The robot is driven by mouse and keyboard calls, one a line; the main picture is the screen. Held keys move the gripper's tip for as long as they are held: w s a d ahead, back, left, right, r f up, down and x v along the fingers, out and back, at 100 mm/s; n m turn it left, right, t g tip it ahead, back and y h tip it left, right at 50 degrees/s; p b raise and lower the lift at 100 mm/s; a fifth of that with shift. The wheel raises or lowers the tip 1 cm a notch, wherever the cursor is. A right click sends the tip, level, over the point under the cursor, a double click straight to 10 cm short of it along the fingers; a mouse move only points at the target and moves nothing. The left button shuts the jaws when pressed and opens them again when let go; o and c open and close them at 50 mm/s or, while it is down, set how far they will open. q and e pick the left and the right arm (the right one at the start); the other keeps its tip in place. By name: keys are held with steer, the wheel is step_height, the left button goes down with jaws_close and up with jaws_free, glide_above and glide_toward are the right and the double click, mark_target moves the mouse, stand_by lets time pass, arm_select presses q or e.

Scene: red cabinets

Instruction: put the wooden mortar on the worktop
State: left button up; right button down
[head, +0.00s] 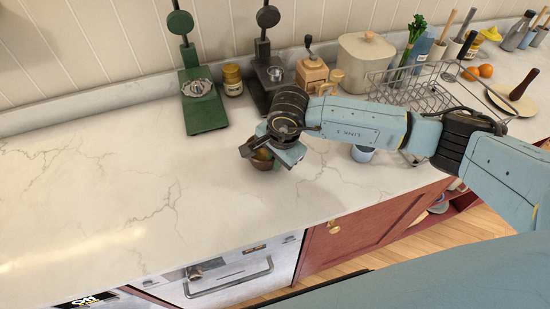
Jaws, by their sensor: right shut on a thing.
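My right gripper (270,155) reaches in from the right over the white marble worktop (110,195). It is shut on a small brown wooden mortar (262,163), which shows only in part below the fingers. The gripper and wrist hide most of the mortar. I cannot tell whether its base touches the worktop or hangs just above it. My left gripper is not in view.
A green scale (205,113), a jar (232,80), a dark stand (265,80) and a coffee grinder (311,75) stand behind the gripper. A wire dish rack (425,85) and a blue cup (362,153) are to the right. The worktop's left side is clear.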

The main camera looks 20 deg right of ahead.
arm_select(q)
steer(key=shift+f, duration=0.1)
arm_select(e)
steer(key=shift+f, duration=0.2)
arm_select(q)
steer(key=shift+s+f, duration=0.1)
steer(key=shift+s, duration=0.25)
arm_select(e)
steer(key=c, duration=1.5)
jaws_free()
steer(key=shift+c, duration=0.2)
steer(key=shift+r, duration=0.15)
steer(key=shift+r, duration=0.25)
arm_select(q)
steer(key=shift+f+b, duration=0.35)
steer(key=shift+b, duration=0.15)
arm_select(e)
step_height(320, 180, up, 11)
steer(key=s+d, duration=0.1)
steer(key=s, duration=0.1)
steer(key=shift+r, duration=0.2)
steer(key=shift+s, duration=0.1)
